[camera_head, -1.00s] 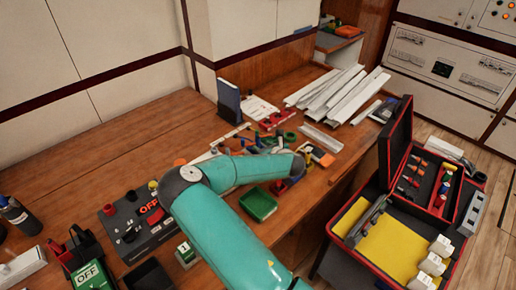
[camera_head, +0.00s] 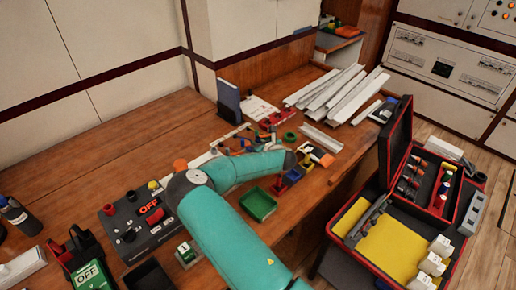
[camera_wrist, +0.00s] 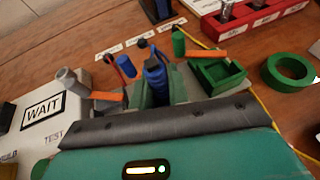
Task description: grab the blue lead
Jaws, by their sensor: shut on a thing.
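The blue lead (camera_wrist: 154,76) stands upright in the middle of the wrist view, dark blue with a black top end. My gripper (camera_wrist: 157,88) is shut on it, with the jaws on either side of its body. Its lower part is hidden behind the gripper's dark front edge. In the head view my teal arm reaches over the bench, and its far end hides most of the grip.
White strips (camera_head: 335,92) lie behind; an open red toolbox (camera_head: 392,235) stands right.

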